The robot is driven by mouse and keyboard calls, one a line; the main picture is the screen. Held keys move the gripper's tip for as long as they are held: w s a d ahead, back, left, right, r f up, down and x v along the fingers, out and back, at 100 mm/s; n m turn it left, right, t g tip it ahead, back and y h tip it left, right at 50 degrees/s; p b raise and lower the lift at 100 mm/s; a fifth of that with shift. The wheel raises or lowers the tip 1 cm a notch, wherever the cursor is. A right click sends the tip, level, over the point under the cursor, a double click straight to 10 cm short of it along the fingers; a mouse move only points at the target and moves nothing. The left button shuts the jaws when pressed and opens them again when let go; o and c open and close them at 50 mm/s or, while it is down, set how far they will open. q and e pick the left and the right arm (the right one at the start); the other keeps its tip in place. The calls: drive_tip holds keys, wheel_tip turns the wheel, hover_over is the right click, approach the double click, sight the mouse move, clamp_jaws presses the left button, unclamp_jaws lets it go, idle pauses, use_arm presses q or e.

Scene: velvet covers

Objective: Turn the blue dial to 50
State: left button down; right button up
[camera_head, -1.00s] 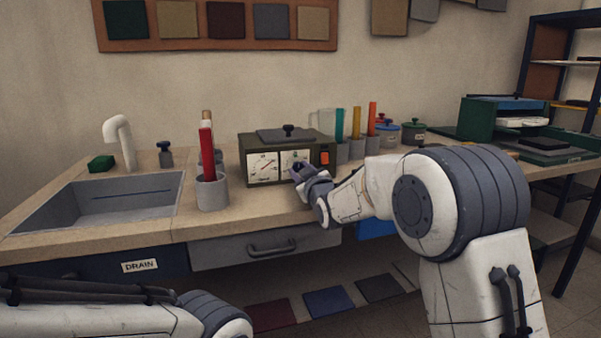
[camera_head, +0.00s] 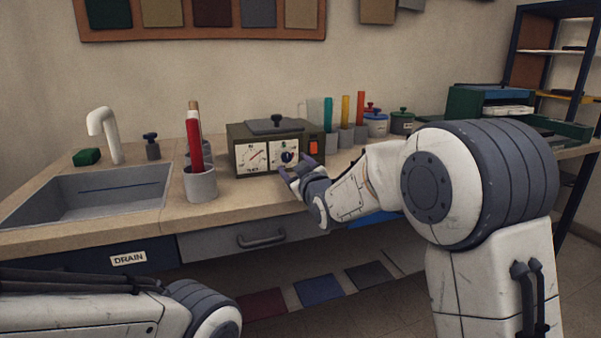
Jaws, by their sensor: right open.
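The blue dial (camera_head: 287,157) is a small dark blue knob on a white scale plate, on the front of an olive-green box (camera_head: 235,133). Its scale marks and pointer are too small to read. My right gripper (camera_head: 296,168) is just in front of and slightly below the dial, its fingers spread and nothing seen between them. The knob shows clear above the fingers; whether they touch it I cannot tell. My left arm shows at the lower left, but its gripper is not in view.
Left of the blue dial is a gauge (camera_head: 252,157) with a red needle; right of it is an orange switch (camera_head: 313,148). A grey cup (camera_head: 200,185) with a red stick stands left of the box, near the sink (camera_head: 90,200). Several cups with coloured strips stand to the right.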

drive_tip(key=v, duration=0.6)
drive_tip(key=shift+s+d, duration=0.1)
drive_tip(key=shift+s, duration=0.15)
drive_tip(key=shift+s, duration=0.1)
